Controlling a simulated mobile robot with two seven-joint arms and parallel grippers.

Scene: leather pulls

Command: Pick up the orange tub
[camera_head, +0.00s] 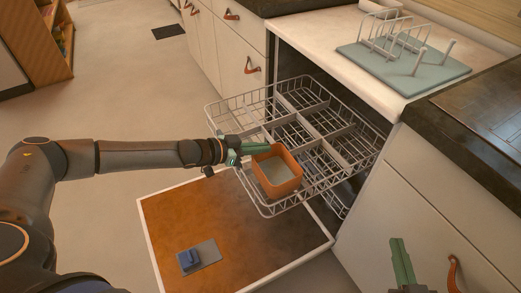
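The orange tub (266,183) is a squarish, open container with a pale inside. It is at the upper dishwasher rack's near left part and looks upright. My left gripper (251,152) comes in from the left with green fingers at the tub's upper left rim. One finger reaches along the tub's back edge. Whether the fingers touch or clamp the rim is not clear. My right gripper (402,264) shows only partly at the bottom right, with one green finger pointing up, well away from the tub.
The pulled-out wire rack (345,150) has dividers and surrounds the tub's right side. A drying rack (390,38) stands on a teal mat (430,72) on the counter. Cabinets flank the dishwasher.

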